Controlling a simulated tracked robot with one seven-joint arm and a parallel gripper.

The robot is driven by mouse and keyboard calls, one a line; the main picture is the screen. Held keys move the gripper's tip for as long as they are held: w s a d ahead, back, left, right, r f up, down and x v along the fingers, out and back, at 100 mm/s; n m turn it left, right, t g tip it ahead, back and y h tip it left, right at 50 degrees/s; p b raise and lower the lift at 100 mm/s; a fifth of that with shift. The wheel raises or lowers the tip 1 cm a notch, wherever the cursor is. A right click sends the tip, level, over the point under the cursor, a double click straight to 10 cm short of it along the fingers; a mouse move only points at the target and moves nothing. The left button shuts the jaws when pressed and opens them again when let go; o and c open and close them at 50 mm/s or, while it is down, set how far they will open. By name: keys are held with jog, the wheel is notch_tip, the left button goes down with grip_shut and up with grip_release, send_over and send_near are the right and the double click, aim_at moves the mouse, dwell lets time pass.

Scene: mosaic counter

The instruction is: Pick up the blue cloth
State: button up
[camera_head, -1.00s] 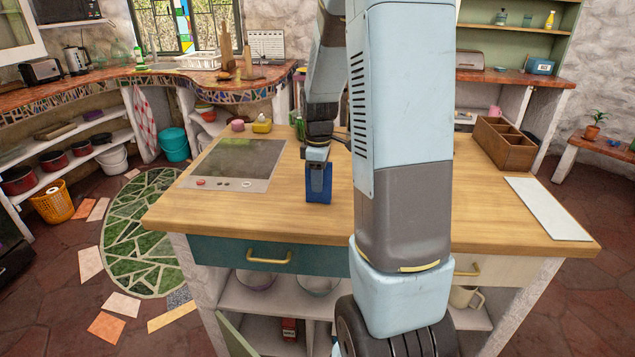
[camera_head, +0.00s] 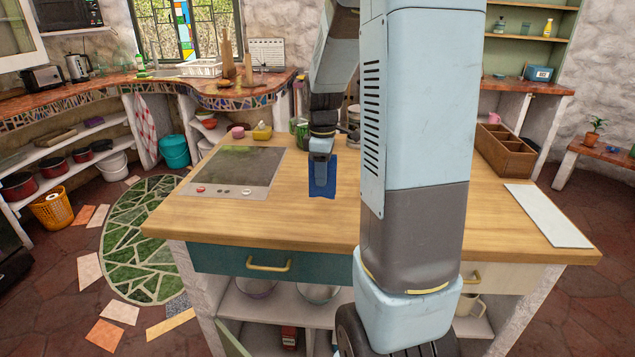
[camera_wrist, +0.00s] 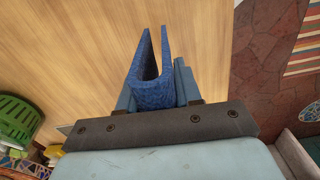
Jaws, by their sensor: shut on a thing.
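The blue cloth (camera_head: 333,178) is folded and hangs from my gripper (camera_head: 321,180) over the wooden counter top. In the wrist view, the cloth (camera_wrist: 155,92) is doubled into a narrow V shape between the two fingers of my gripper (camera_wrist: 156,95), which are shut on it. Its two free edges point away from the gripper. Bare wood shows around the cloth in the wrist view. The gap between the cloth and the counter is hard to judge. In the head view the gripper hides part of the cloth.
The wooden counter (camera_head: 260,222) is clear around the cloth. A cooktop (camera_head: 236,170) lies to its left. A wooden divided box (camera_head: 505,150) and a white board (camera_head: 547,215) are at the right. A green jar (camera_head: 301,130) stands near the back edge.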

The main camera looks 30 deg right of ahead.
jog(key=s+d+r, duration=0.1)
jog(key=s+r, duration=0.7)
jog(key=s, duration=0.4)
jog(key=shift+s+d, duration=0.15)
jog(key=shift+d, duration=0.25)
